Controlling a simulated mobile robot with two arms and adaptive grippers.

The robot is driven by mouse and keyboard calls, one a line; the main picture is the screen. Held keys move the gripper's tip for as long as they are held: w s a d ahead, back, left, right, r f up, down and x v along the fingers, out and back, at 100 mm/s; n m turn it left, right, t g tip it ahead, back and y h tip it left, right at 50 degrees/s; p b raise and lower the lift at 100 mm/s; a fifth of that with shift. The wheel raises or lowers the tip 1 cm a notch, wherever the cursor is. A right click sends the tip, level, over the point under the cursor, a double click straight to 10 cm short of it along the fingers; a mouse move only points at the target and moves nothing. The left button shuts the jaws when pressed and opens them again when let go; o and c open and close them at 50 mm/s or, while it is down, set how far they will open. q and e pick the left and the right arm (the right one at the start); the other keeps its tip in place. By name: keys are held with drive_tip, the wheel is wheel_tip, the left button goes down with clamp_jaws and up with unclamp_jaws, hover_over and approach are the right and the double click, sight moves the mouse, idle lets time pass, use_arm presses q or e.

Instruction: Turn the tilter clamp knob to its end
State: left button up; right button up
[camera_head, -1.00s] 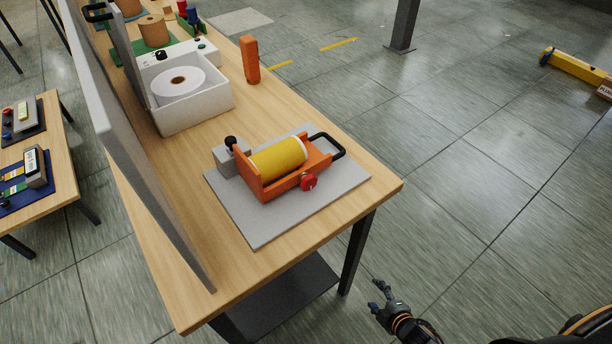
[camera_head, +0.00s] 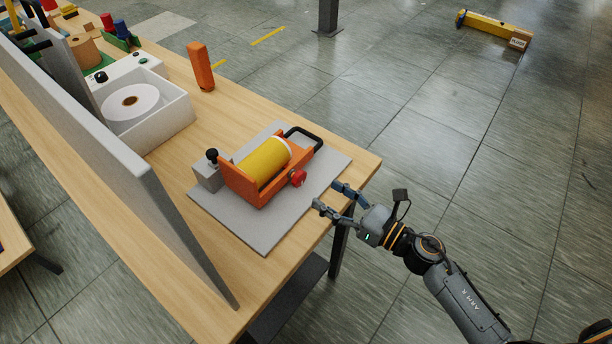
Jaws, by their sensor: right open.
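The tilter (camera_head: 236,188) is an orange cradle holding a yellow roll (camera_head: 263,163), with a black loop handle (camera_head: 304,139) at its far end. It stands on a grey plate (camera_head: 262,232) on the wooden table. A red knob (camera_head: 298,178) sits on its right side. A black ball-topped knob (camera_head: 212,156) stands on a grey block at its left; I cannot tell from labels which one is the clamp knob. My right gripper (camera_head: 328,195) is open and empty, just right of the red knob near the plate's right edge, apart from it. My left gripper is out of view.
A grey upright panel (camera_head: 150,210) runs along the table's left side. The floor right of the table is clear near my arm.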

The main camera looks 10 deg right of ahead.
sight(301, 179)
drive_tip(key=p+x, duration=0.1)
drive_tip(key=x, duration=0.6)
drive_tip(key=shift+w+a, duration=0.2)
drive_tip(key=c, duration=1.2)
